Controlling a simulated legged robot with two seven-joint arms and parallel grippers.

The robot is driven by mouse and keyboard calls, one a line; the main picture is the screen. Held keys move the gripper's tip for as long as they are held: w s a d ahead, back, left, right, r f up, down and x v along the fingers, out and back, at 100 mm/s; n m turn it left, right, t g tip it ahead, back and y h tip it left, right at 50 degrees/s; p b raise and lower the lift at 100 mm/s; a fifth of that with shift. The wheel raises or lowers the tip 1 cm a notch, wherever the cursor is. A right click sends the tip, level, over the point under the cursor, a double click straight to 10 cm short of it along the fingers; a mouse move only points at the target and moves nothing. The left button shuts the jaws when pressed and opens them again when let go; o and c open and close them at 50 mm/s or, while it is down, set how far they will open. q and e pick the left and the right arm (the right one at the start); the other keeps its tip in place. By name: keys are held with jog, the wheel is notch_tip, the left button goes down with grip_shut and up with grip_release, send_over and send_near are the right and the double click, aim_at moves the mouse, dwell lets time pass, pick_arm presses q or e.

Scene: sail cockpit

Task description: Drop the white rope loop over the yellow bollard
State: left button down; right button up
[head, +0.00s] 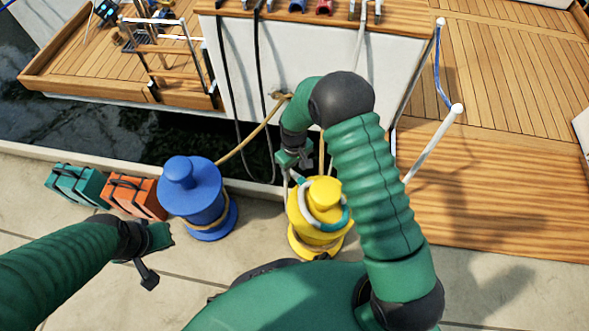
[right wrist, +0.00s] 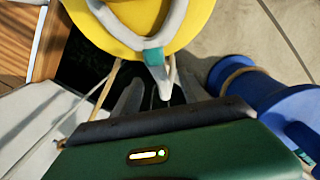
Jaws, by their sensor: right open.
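The yellow bollard (head: 325,188) stands upright on the quay, right of the blue one. The white rope loop (head: 306,203), with teal bands, lies around the bollard's upper part below the knob. In the right wrist view the loop (right wrist: 178,30) curves against the yellow bollard (right wrist: 110,22), and its teal-banded end hangs toward my fingers. My right gripper (head: 291,178) is just behind and left of the bollard top. It is open, with its fingers (right wrist: 160,95) apart on either side of the loop's end.
A blue bollard (head: 193,188) with tan rope stands close left. Teal (head: 75,183) and orange (head: 133,195) cases lie further left. Water (head: 150,130) separates the quay from the boat hull (head: 290,60). A wooden gangway (head: 480,200) with a white post is at right.

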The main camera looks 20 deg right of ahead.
notch_tip(320, 180, up, 16)
jog(key=p, duration=0.7)
jog(key=shift+w+r, duration=0.15)
